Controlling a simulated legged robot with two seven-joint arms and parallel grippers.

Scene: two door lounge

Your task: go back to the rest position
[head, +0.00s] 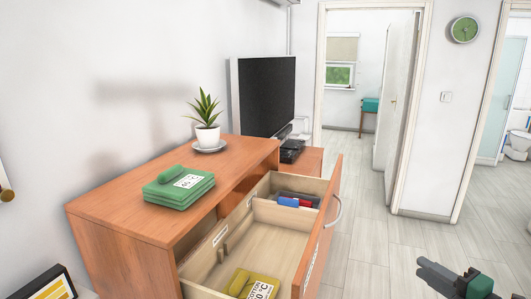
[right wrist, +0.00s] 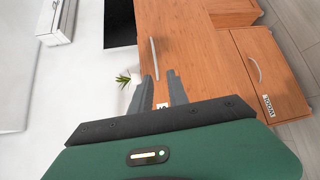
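My right gripper (head: 424,268) is at the lower right of the head view, pointing left over the floor, apart from the dresser (head: 125,218). In the right wrist view its two fingers (right wrist: 160,88) stand apart with nothing held between them. The dresser's top drawer (head: 327,210) is pulled out, and its curved handle (head: 338,212) is free. Inside lie a folded yellow cloth (head: 263,284) and small blue (head: 288,202) and red (head: 305,203) items. My left gripper is not in view.
Folded green cloths (head: 180,187) and a potted plant (head: 207,130) stand on the dresser. A television (head: 266,95) is behind it. The open drawer juts toward the clear floor (head: 375,255). A doorway (head: 368,75) opens at the back.

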